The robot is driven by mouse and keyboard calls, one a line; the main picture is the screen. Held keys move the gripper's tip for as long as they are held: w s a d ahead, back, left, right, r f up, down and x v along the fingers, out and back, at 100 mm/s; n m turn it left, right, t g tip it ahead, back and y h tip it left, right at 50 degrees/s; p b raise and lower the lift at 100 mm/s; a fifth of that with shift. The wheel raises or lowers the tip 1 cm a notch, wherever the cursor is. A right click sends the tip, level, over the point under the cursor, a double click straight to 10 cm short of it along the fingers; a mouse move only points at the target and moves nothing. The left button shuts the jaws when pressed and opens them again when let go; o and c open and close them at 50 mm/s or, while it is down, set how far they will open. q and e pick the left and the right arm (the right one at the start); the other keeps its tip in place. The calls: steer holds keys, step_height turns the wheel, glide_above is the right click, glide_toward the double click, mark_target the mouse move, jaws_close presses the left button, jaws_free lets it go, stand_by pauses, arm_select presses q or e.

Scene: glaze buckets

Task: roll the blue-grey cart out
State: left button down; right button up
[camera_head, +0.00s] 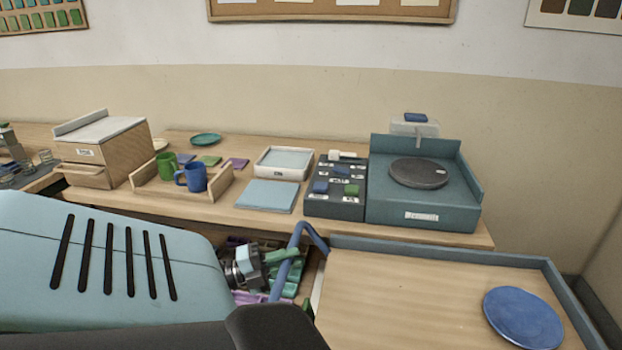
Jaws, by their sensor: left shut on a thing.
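The blue-grey cart (430,243) is at the lower right, with a wooden top inside a raised blue-grey rim. Its blue bar handle (310,231) bends up at the cart's left end. My left gripper (283,265) is at the handle's lower part, left of the cart top, and is shut on it. My own arm hides part of the gripper and what is below it. My right gripper is not in view.
A blue plate (523,317) lies on the cart's right part. Behind the cart is a wooden table (225,208) with a teal wheel station (425,208), mugs (193,178), a white tray (284,163) and a wooden box (103,150). A wall is close on the right.

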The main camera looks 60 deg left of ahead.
arm_select(q)
steer(key=shift+s+a, duration=0.9)
steer(key=shift+s, duration=0.2)
steer(key=shift+s+a, duration=0.9)
steer(key=shift+s, duration=0.15)
steer(key=c, duration=1.3)
jaws_free()
steer(key=b+v, duration=0.2)
steer(key=v, duration=0.6)
steer(key=shift+w, duration=0.15)
